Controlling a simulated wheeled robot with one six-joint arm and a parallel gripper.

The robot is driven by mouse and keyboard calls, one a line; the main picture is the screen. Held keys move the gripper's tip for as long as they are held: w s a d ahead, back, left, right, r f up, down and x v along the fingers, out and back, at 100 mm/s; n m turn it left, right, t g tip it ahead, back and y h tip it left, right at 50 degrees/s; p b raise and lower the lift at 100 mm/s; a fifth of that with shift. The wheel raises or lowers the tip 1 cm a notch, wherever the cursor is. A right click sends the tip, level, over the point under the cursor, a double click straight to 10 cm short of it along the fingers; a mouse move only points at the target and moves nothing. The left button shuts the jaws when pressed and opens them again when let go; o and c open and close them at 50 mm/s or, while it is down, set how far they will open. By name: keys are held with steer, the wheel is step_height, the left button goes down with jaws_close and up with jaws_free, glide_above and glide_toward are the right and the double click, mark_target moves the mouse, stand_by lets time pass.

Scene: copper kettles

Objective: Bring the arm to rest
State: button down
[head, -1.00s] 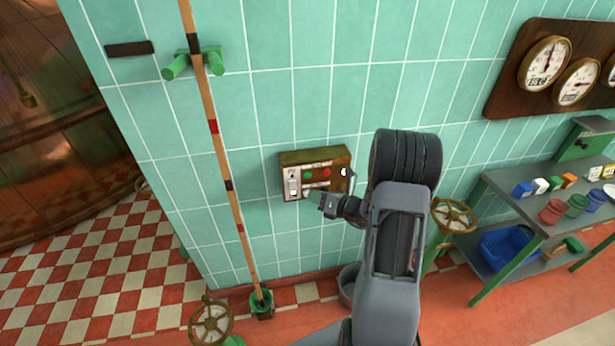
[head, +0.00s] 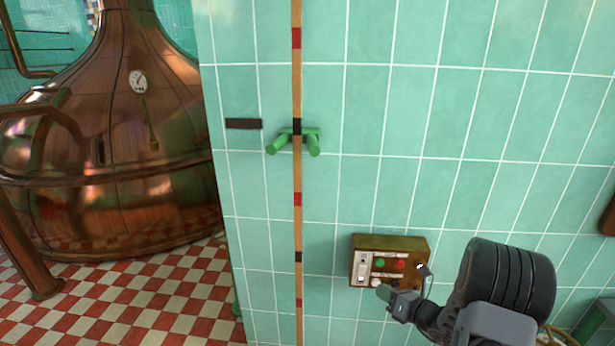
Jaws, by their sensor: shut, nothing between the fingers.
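My gripper (head: 384,292) is at the lower right of the head view, at the end of my dark grey arm. It is shut and holds nothing. It appears just in front of the lower edge of a brass control box (head: 420,245) on the green tiled wall; I cannot tell whether it touches the box. The box has a white switch (head: 362,267), a green button (head: 380,262), a red button (head: 400,265) and a pale round knob (head: 376,283) close to the fingertips. The rest of my arm runs out of the bottom right of the picture.
A striped pole (head: 298,180) stands upright against the wall by a green two-pronged holder (head: 313,143), left of the box. A large copper kettle (head: 120,110) with a gauge (head: 138,82) stands at the left over a red-and-white checkered floor (head: 130,305).

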steer(key=s+a+n+g+h, duration=0.1)
steer(key=s+a+n+g, duration=0.3)
steer(key=s+n+g, duration=0.45)
steer(key=s+a+n+g, duration=0.4)
steer(key=s+n, duration=0.1)
steer(key=n, duration=0.7)
steer(key=s+a+r+n+t+h, duration=0.1)
steer(key=s+r+n+h, duration=0.2)
steer(key=r+n, duration=0.3)
steer(key=s+a+r+n+t+h, duration=0.1)
steer(key=s+r+n+t+h, duration=0.1)
steer(key=r+n+h, duration=0.3)
step_height(320, 180, up, 2)
steer(key=s+n, duration=0.1)
steer(key=n, duration=0.3)
steer(key=shift+a+r, duration=0.2)
steer(key=shift+a, duration=0.1)
steer(key=shift+d, duration=0.1)
